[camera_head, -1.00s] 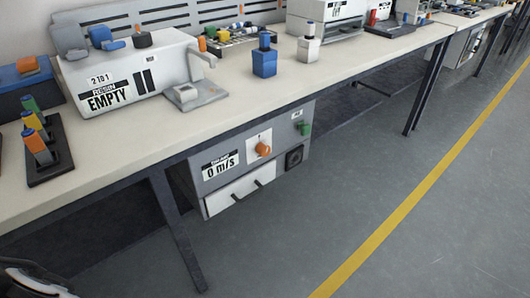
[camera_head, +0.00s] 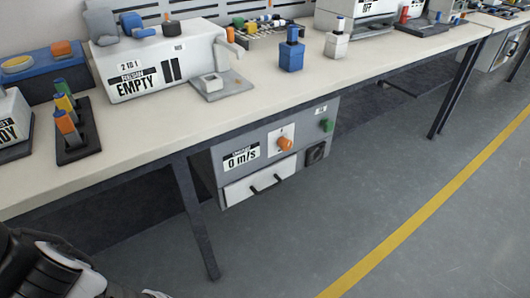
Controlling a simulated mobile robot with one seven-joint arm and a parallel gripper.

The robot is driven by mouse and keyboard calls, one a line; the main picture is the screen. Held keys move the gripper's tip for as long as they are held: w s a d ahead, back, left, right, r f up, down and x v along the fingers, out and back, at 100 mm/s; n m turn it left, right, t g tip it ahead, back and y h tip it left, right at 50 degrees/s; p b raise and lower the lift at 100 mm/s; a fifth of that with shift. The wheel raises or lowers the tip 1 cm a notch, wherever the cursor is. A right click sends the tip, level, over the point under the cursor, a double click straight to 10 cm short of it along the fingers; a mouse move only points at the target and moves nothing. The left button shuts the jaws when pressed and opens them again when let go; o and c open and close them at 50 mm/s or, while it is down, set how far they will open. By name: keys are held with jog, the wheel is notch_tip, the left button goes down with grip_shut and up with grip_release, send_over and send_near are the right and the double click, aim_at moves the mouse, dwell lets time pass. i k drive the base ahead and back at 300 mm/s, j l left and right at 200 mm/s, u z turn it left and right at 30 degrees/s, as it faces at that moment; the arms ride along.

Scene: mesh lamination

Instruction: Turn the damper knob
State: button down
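An orange knob (camera_head: 285,144) sits on a white plate on the front of a grey unit (camera_head: 228,180) under the workbench. I take it to be the damper knob, but I cannot read a label that confirms this. A display (camera_head: 241,156) to its left reads "0 m/s". A green knob (camera_head: 327,125) is at its upper right. Below is a white drawer (camera_head: 240,190) with a dark handle, shut. A black and white part of my arm shows at the lower left, far from the knob. My gripper is not visible.
The workbench (camera_head: 170,125) overhangs the unit, and a dark table leg (camera_head: 197,215) stands just left of it. The grey floor (camera_head: 370,210) in front is clear, crossed by a yellow line (camera_head: 440,195).

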aim_at(284, 144)
jog(key=l, duration=0.75)
jog(key=i+l+z, duration=0.15)
jog(key=l, duration=0.55)
